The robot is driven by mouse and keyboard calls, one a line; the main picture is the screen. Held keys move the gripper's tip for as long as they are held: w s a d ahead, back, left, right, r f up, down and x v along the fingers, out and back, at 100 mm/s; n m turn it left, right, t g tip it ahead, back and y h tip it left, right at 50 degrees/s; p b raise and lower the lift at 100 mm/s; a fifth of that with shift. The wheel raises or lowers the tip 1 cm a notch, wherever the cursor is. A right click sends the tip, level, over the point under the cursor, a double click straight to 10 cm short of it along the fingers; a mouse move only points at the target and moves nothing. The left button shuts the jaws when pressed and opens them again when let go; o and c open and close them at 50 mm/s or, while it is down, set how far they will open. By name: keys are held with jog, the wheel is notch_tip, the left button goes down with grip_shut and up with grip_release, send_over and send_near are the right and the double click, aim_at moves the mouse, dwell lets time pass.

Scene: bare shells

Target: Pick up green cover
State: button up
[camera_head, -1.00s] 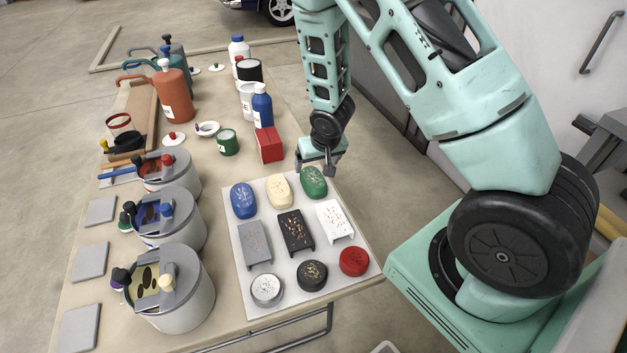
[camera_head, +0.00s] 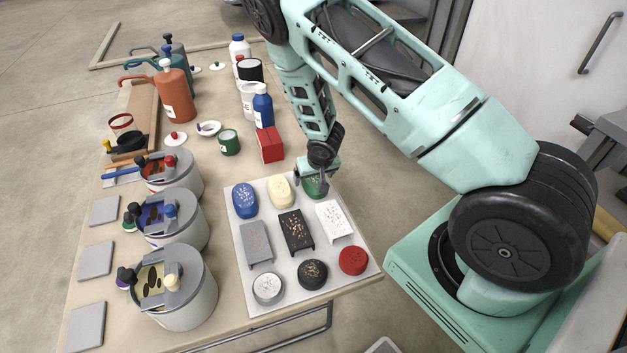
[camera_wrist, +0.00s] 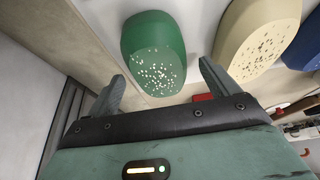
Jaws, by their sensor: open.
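The green cover (camera_head: 315,187) is a rounded oval piece with light speckles, at the far right corner of the white board (camera_head: 238,226). In the head view my gripper (camera_head: 310,182) is over it and partly hides it. In the wrist view the green cover (camera_wrist: 153,52) lies just beyond and between the two fingertips of my gripper (camera_wrist: 160,82). The fingers are spread apart with nothing between them. I cannot tell how far above the cover they are.
A cream cover (camera_head: 280,190) lies close beside the green one, then a blue cover (camera_head: 244,199). A white piece (camera_head: 334,220) and a black piece (camera_head: 296,231) lie nearer. A red box (camera_head: 270,146) stands just behind the board.

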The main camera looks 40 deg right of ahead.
jog(key=c, duration=1.1)
